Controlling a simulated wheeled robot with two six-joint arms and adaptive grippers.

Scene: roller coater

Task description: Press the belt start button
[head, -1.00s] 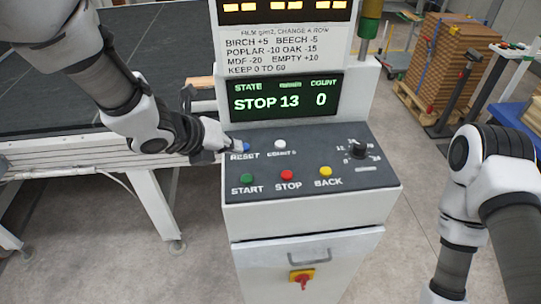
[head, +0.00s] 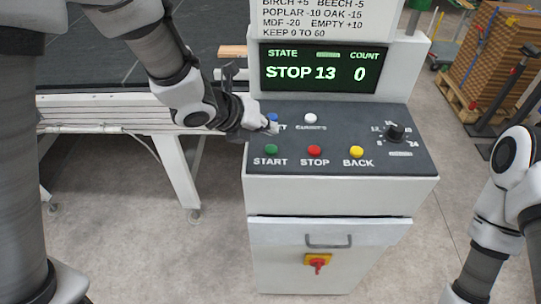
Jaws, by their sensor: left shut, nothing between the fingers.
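The green START button (head: 271,150) is at the left of the front row on the dark sloped panel (head: 345,133) of the white console. My left gripper (head: 269,127) is shut and empty. Its tip is over the left part of the panel, between the blue RESET button (head: 272,117) and the START button, and hides part of the RESET label. I cannot tell whether the tip touches the panel. The display (head: 318,70) reads STOP 13 and COUNT 0. My right arm is at the right edge, and its gripper is out of the picture.
The red STOP button (head: 314,150) and yellow BACK button (head: 355,152) are right of START. A white button (head: 310,118) and a black dial (head: 395,132) are behind them. A red switch (head: 317,262) is on the cabinet front. The belt machine's rail (head: 110,115) is at the left.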

